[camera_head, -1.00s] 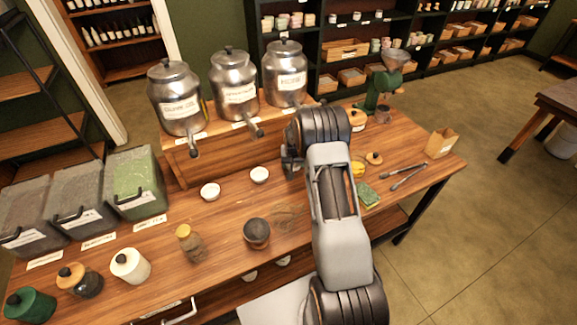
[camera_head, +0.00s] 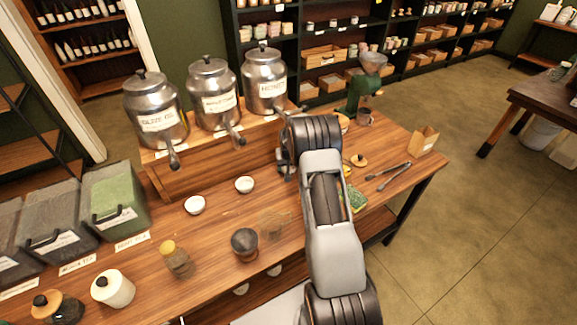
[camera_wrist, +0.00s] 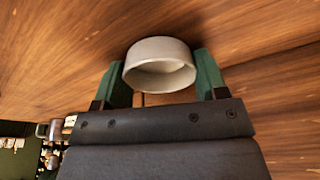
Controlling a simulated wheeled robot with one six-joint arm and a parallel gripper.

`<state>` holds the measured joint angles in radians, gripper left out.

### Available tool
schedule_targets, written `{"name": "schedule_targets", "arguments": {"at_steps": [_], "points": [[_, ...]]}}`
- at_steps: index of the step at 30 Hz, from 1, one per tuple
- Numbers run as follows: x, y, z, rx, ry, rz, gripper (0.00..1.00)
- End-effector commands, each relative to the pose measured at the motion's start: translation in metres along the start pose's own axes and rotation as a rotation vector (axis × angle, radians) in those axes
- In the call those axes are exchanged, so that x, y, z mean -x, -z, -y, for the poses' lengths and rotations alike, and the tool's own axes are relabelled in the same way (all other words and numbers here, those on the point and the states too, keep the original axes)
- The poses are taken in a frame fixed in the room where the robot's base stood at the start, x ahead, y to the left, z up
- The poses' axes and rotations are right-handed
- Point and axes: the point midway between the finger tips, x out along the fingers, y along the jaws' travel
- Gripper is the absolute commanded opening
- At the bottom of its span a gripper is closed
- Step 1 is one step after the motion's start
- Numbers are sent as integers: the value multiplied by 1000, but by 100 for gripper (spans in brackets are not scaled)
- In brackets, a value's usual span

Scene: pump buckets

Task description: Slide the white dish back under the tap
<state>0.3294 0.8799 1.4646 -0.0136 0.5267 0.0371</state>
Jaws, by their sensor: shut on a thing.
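A white dish (camera_wrist: 160,66) sits between the two green fingers of my gripper (camera_wrist: 164,80) in the wrist view. My gripper is shut on it, low over the wooden tabletop; I cannot tell whether the dish touches the wood. In the head view my arm hides the gripper and this dish. Three metal urns with taps stand on a raised wooden stand (camera_head: 205,165): a left urn (camera_head: 157,118), a middle urn (camera_head: 214,100) and a right urn (camera_head: 265,82). The left tap (camera_head: 174,160) and middle tap (camera_head: 238,138) show; my arm hides the right tap's outlet.
Two other white dishes, a left one (camera_head: 195,205) and a right one (camera_head: 244,186), stand before the stand. A dark-lidded jar (camera_head: 245,244) and a cork-topped jar (camera_head: 176,260) stand nearer. Tongs (camera_head: 388,176) and a green sponge (camera_head: 354,199) lie right of my arm.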

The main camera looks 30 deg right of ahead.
Motion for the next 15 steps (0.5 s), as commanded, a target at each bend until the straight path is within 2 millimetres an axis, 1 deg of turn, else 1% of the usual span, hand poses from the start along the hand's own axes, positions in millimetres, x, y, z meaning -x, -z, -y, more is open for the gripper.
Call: {"name": "schedule_targets", "arguments": {"at_steps": [1, 2, 10, 15], "points": [[0, 0, 0, 0, 0, 0, 67], [0, 0, 0, 0, 0, 0, 70], [0, 0, 0, 0, 0, 0, 96], [0, 0, 0, 0, 0, 0, 96]]}}
